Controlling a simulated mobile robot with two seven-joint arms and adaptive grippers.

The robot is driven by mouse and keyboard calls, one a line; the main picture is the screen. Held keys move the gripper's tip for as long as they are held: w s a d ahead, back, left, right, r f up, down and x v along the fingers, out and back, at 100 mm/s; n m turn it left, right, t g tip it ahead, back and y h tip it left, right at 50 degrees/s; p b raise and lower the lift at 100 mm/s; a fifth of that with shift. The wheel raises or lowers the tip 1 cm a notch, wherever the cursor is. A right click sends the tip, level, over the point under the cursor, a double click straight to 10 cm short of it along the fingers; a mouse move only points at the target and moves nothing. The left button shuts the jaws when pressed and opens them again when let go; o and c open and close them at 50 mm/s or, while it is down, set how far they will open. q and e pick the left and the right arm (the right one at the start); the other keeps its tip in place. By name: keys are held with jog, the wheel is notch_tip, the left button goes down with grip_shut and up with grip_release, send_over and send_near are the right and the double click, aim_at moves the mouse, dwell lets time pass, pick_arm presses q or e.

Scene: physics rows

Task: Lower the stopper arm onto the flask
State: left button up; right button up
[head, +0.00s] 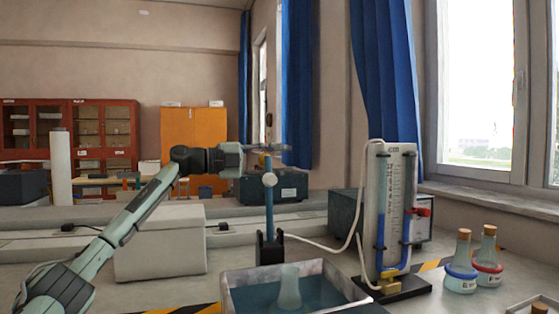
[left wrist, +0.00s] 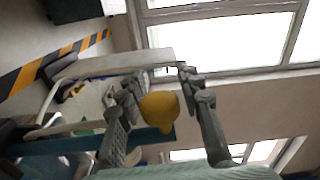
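The glass flask (head: 289,290) stands upright in a grey metal bath (head: 240,297) of blue liquid. Behind it rises a blue post (head: 269,208) on a black base, with a pale ball partway up. My left gripper (head: 268,148) is up at the post's top. In the left wrist view its fingers (left wrist: 158,85) stand apart around a yellow knob (left wrist: 160,110), with a gap on the right side. My right gripper is not in view.
A gauge panel with blue-filled tubes (head: 388,210) stands right of the post, linked by a white hose. Two corked flasks, blue-ringed (head: 461,270) and red-ringed (head: 488,262), stand further right. A white box (head: 160,245) sits left of the bath, near my arm.

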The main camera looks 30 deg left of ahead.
pick_arm(q)
grip_shut()
jog(key=shift+s+d, duration=0.1)
